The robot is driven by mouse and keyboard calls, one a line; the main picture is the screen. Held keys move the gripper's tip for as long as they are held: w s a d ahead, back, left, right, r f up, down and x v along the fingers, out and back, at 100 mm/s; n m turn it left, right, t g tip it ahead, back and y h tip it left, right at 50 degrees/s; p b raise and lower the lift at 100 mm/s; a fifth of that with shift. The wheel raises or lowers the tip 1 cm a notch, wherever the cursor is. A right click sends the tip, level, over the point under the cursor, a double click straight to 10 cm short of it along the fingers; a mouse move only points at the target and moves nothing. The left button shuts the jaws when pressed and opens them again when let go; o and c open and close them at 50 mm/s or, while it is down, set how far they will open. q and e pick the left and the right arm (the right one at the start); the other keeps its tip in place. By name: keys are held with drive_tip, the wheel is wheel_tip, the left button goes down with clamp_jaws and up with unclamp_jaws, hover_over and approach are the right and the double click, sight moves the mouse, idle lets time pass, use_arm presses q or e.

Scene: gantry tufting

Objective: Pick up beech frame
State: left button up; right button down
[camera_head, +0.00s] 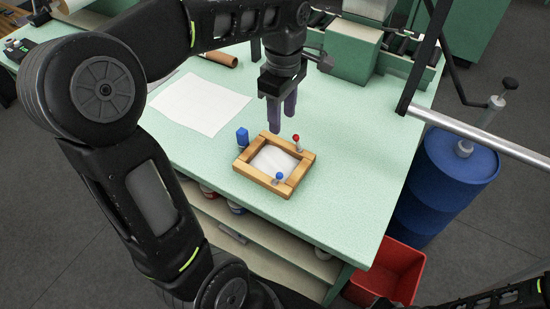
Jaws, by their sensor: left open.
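The beech frame (296,176) is a small rectangular wooden frame with a white inside. My left gripper (282,122) points down just beyond the frame's far edge. It is open and empty, with its fingertips above the table and apart from the frame. My right gripper is not visible; part of an arm shows at the lower right edge.
Green machinery (348,52) stands at the back. A blue drum (446,180) and red bin (398,268) stand right of the table.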

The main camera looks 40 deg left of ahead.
sight(282, 142)
use_arm(q)
drive_tip(key=shift+f, duration=1.25)
drive_tip(key=shift+f+p, duration=0.4)
drive_tip(key=shift+f, duration=2.2)
drive_tip(key=shift+d, duration=0.1)
drive_tip(key=shift+c, duration=0.5)
clamp_jaws()
